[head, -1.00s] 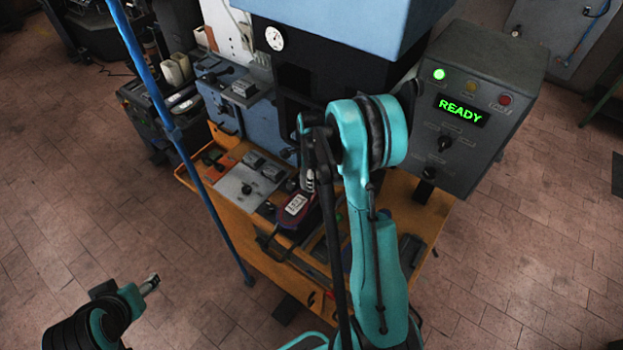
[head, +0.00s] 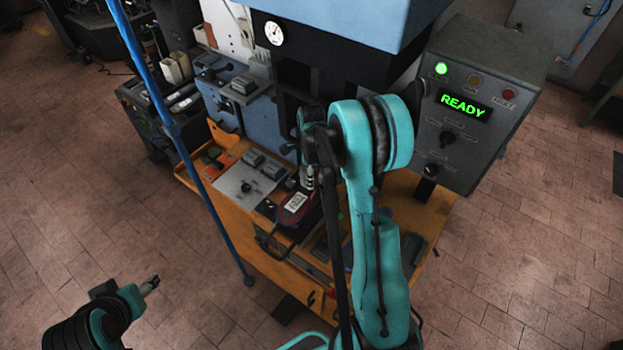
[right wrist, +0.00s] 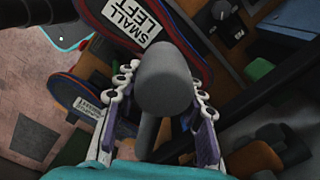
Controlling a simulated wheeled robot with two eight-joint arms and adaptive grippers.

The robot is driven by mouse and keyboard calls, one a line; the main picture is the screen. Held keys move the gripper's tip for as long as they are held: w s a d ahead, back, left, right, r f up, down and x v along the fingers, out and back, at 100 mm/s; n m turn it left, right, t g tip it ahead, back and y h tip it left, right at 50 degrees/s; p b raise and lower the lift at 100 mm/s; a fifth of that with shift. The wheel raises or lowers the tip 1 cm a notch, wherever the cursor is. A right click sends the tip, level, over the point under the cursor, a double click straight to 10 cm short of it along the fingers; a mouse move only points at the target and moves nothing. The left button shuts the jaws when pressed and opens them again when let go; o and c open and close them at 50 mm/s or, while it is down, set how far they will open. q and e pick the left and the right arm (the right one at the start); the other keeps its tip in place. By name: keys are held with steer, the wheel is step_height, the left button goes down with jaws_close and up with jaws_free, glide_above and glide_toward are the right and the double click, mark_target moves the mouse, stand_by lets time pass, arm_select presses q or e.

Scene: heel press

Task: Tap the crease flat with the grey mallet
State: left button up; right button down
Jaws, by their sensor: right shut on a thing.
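The grey mallet (right wrist: 163,80) is in the right wrist view, its rounded head towards the camera and its handle running down between the fingers. My right gripper (right wrist: 160,112) is shut on it. In the head view my right arm hides most of this gripper and the mallet. Behind the mallet head is a dark shoe-shaped piece with a red and blue edge, labelled SMALL LEFT (right wrist: 133,22). Its label also shows in the head view (head: 295,202). I cannot tell if the mallet touches it. No crease is discernible. My left gripper (head: 150,284) is low at left, too small to read.
A blue press with a gauge (head: 274,33) stands behind an orange bench (head: 205,193). A grey control box reads READY (head: 463,106), with a green lamp lit. A blue pole (head: 190,160) stands left of the bench. A second labelled piece (right wrist: 84,98) lies left of the mallet. Floor is clear at right.

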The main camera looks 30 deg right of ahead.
mark_target(311, 191)
steer(key=shift+r, duration=0.25)
steer(key=shift+f, duration=0.1)
steer(key=shift+f+b, duration=0.2)
steer(key=shift+b, duration=0.1)
step_height(311, 191, down, 6)
steer(key=b, duration=0.5)
steer(key=shift+b, duration=0.3)
steer(key=shift+r+p, duration=0.45)
steer(key=shift+r, duration=0.15)
steer(key=shift+r+p, duration=0.3)
steer(key=shift+r, duration=0.1)
step_height(311, 191, up, 4)
steer(key=shift+r+p, duration=0.2)
steer(key=shift+p, duration=1)
